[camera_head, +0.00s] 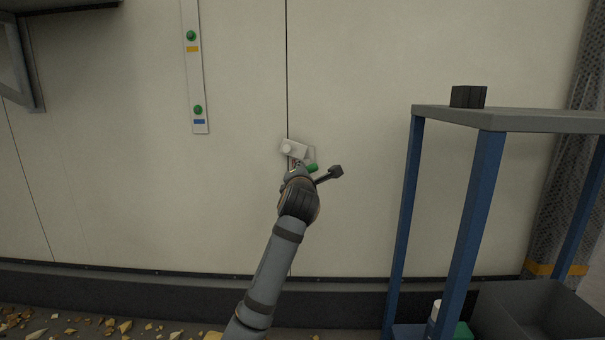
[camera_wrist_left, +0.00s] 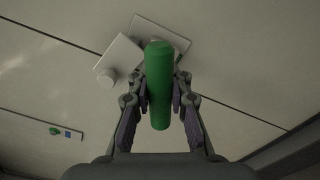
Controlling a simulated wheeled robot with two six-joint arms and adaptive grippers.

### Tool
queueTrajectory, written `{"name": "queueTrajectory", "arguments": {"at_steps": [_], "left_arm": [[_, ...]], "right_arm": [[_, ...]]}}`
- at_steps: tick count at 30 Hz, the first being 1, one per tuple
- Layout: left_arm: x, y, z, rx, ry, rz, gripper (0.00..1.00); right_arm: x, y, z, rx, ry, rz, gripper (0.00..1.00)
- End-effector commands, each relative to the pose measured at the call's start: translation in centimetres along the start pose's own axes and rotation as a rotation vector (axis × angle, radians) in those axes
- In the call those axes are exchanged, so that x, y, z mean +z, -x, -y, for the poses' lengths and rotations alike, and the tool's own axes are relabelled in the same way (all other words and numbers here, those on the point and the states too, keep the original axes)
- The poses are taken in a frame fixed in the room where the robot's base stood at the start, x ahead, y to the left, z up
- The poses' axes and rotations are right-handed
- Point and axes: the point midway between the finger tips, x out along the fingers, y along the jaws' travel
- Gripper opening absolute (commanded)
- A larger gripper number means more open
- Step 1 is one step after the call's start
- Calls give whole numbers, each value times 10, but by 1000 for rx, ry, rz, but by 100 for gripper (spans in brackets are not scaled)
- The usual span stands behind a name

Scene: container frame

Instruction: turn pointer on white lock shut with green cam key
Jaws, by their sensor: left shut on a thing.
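The white lock (camera_head: 297,150) sits on the cream wall panels over the dark vertical seam. A second, greyer plate (camera_wrist_left: 170,33) shows behind the key in the left wrist view. My left gripper (camera_head: 308,169) is right in front of the lock, shut on the green cam key (camera_wrist_left: 159,85). The key points toward the lock, and its far end hides part of it. I cannot tell whether the key is seated. The lock's pointer cannot be made out clearly. My right gripper is not in view.
A white strip (camera_head: 197,75) with green knobs and yellow and blue labels hangs on the wall at left. A blue-legged stand (camera_head: 505,118) with a black block (camera_head: 468,96) on top is at right. A grey bin (camera_head: 545,310) is below. The wall around the lock is clear.

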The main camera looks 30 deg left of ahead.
Motion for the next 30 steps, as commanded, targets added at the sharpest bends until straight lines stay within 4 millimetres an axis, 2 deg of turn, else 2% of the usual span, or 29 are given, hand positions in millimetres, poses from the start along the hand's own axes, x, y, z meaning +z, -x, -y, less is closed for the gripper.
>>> {"name": "queueTrajectory", "arguments": {"at_steps": [8,30], "left_arm": [[0,3,0,2,0,2,0],[1,56,0,1,0,2,0]], "right_arm": [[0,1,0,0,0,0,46],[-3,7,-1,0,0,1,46]]}}
